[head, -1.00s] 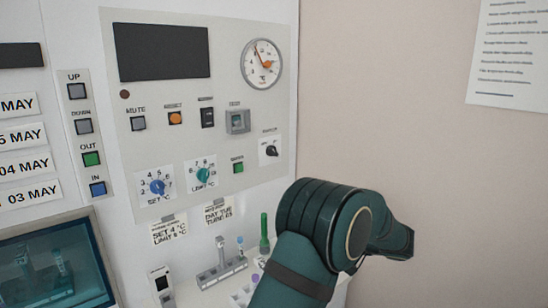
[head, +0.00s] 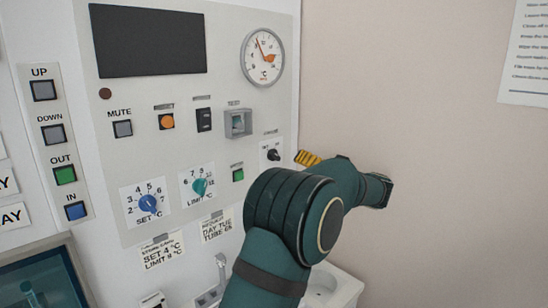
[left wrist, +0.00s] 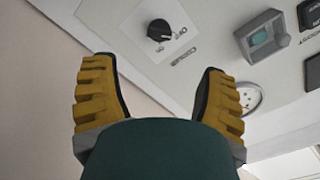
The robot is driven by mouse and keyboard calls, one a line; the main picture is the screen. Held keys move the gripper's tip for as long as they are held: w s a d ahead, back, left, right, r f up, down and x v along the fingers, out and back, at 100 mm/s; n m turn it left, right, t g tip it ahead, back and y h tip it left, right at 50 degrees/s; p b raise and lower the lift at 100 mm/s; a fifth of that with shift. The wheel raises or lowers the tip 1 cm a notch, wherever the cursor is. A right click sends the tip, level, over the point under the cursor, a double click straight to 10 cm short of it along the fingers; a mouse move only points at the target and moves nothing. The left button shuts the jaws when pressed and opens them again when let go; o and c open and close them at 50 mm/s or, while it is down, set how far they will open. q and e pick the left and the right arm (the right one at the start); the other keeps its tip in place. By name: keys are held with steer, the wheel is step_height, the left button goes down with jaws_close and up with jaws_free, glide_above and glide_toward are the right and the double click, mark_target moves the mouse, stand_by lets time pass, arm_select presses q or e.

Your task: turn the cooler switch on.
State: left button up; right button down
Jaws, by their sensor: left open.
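A black rotary knob on a white plate (head: 271,154), which looks like the cooler switch, sits at the lower right of the grey panel; its label is too small to read surely. It also shows in the left wrist view (left wrist: 159,30), ahead of the fingers. My left gripper (left wrist: 156,66) is open, with its yellow ribbed fingers apart and nothing between them. In the head view one yellow finger (head: 307,158) shows just right of the knob; my teal arm hides the rest. The knob and fingers look apart. My right gripper is not in view.
The panel also holds a round gauge (head: 263,58), a dark screen (head: 148,40), a blue dial (head: 149,203), a teal dial (head: 200,187), a black rocker (head: 204,119), an orange button (head: 166,121) and a grey-framed button (head: 238,123).

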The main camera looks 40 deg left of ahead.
mark_target(277, 157)
arm_select(q)
steer(key=a, duration=0.8)
steer(key=w+a, duration=0.1)
steer(key=a, duration=0.3)
steer(key=shift+a+p, duration=0.15)
steer(key=shift+p, duration=0.15)
steer(key=c, duration=1.2)
